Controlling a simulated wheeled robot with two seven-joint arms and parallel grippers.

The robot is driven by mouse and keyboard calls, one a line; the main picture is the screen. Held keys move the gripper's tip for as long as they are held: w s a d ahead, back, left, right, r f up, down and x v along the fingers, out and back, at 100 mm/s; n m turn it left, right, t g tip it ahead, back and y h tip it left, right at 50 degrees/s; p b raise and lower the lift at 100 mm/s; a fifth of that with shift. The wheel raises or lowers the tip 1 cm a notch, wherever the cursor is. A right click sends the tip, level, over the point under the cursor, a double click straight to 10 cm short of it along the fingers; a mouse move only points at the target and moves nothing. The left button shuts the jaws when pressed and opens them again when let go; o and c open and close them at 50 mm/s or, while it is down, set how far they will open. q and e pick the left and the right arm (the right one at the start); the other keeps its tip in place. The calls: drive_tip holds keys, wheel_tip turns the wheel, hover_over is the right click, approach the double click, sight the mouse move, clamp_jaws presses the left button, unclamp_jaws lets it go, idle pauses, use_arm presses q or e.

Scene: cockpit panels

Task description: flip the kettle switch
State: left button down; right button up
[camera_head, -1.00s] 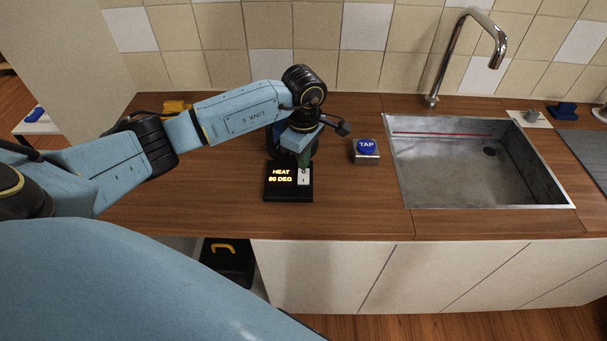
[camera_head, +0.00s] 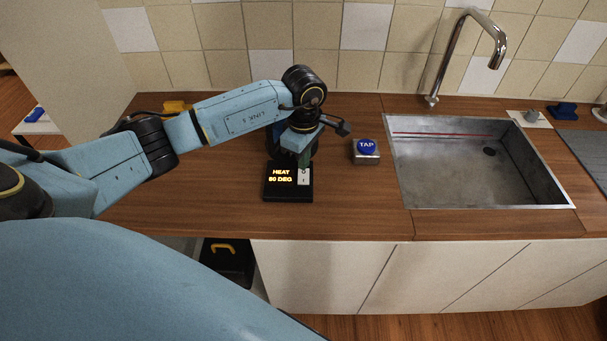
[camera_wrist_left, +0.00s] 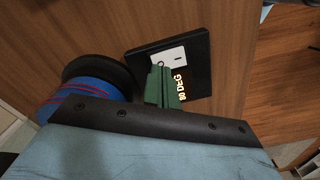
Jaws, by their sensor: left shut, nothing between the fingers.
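The kettle's black base panel (camera_head: 288,196) lies on the wooden counter, with lit text reading HEAT 80 DEG. Its white switch (camera_head: 304,177), marked O and I, is at the panel's right side. The switch also shows in the left wrist view (camera_wrist_left: 174,56), partly covered by my fingers. My left gripper (camera_head: 304,161) points down with green fingers closed together at the O end of the switch; I cannot tell whether they touch it. A blue, red-striped round body with a black rim, apparently the kettle (camera_wrist_left: 84,98), stands beside my fingers. My right gripper is out of view.
A blue TAP button (camera_head: 366,147) on a small block stands right of the panel. A metal sink (camera_head: 470,165) with a tall faucet (camera_head: 447,60) is farther right. A yellow object (camera_head: 176,106) lies behind my left arm. The counter in front of the panel is clear.

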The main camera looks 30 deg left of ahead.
use_arm(q)
drive_tip(key=shift+f+b, duration=0.85)
drive_tip(key=shift+f, duration=0.1)
idle(0.7)
drive_tip(key=shift+r, duration=0.15)
drive_tip(key=shift+r+p, duration=2.25)
drive_tip(key=shift+r, duration=1.2)
drive_tip(key=shift+f, duration=0.1)
